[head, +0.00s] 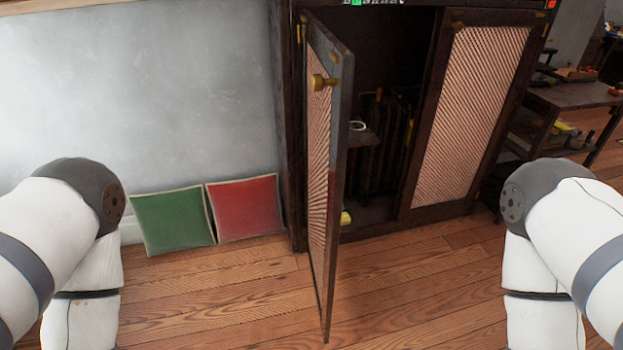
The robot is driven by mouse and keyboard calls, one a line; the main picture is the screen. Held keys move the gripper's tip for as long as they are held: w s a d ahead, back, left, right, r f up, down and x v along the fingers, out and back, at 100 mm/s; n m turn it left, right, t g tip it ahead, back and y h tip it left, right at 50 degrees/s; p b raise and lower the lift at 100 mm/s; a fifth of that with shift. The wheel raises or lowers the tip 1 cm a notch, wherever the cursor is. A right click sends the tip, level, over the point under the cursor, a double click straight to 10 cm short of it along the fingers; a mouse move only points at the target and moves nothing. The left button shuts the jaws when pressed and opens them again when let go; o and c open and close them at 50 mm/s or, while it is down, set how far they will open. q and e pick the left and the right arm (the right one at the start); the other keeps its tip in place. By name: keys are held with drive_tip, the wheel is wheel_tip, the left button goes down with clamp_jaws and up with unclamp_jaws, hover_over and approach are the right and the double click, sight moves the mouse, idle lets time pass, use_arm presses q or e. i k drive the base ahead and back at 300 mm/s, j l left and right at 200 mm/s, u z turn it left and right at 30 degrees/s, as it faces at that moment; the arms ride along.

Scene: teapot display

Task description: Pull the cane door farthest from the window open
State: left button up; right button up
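A dark wooden cabinet (287,110) stands at the centre right, with two cane doors. The left cane door (318,160) stands open, swung out toward me, with a brass knob (320,81) near its upper part. The right cane door (472,105) looks shut, with small brass fittings at its top corners. No window can be clearly made out. My white arm links show at the left and right edges. Neither of my grippers is in view.
Through the opening I see a dark interior with a shelf and small objects. A green cushion (172,221) and a red cushion (245,207) lean on the wall at left. A cluttered bench (580,95) stands right. The wooden floor (410,295) in front is clear.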

sight(482, 58)
drive_tip(key=i+l+z, duration=0.1)
drive_tip(key=z, duration=0.35)
drive_tip(key=i+l+z, duration=0.1)
drive_tip(key=z, duration=0.3)
drive_tip(key=l, duration=0.1)
